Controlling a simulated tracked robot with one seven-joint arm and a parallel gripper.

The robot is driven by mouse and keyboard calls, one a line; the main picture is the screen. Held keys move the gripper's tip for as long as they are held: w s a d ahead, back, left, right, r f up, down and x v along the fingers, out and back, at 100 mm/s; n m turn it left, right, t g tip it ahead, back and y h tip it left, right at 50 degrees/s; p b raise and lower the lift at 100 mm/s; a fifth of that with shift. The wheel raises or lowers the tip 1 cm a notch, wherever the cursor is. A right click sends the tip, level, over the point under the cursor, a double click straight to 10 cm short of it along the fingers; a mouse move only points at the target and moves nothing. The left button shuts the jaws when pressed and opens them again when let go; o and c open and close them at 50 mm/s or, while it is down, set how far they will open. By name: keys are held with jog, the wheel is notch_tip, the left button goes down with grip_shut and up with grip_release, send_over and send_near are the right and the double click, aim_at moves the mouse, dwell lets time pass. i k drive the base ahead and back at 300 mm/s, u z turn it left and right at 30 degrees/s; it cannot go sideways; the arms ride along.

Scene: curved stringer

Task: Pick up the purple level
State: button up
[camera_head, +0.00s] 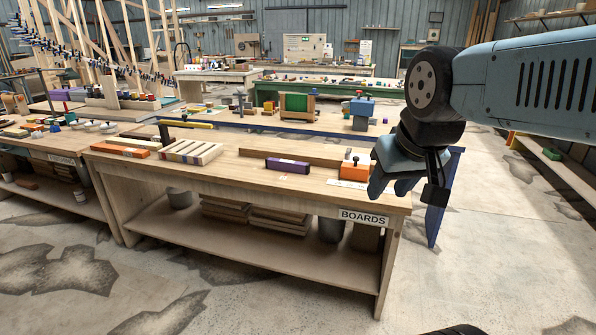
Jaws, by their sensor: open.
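The purple level (288,166) is a short dark purple bar. It lies flat on the wooden workbench (225,168), near the front edge and right of the middle. My gripper (377,190) hangs from my arm at the bench's right front corner, to the right of the level and clearly apart from it. It points down and is open, with nothing seen between its fingers. The gap between the fingertips is hard to make out from this angle.
An orange block (354,172) stands between the level and my gripper. A long wooden board (292,154) lies just behind the level. Striped wooden strips (190,151) and an orange bar (121,153) lie farther left. Bare bench top lies left of the level.

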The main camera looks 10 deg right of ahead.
aim_at(274, 164)
jog(key=z, duration=0.25)
jog(key=k, duration=0.1)
jog(key=u, duration=0.4)
jog(key=i, duration=0.8)
jog(key=z, duration=0.15)
jog(key=k, duration=0.65)
jog(key=u, duration=0.4)
jog(key=i, duration=0.7)
jog(key=u, duration=0.9)
jog(key=i, duration=1.2)
jog(key=z, duration=0.5)
jog(key=i, duration=0.7)
jog(key=z, duration=0.75)
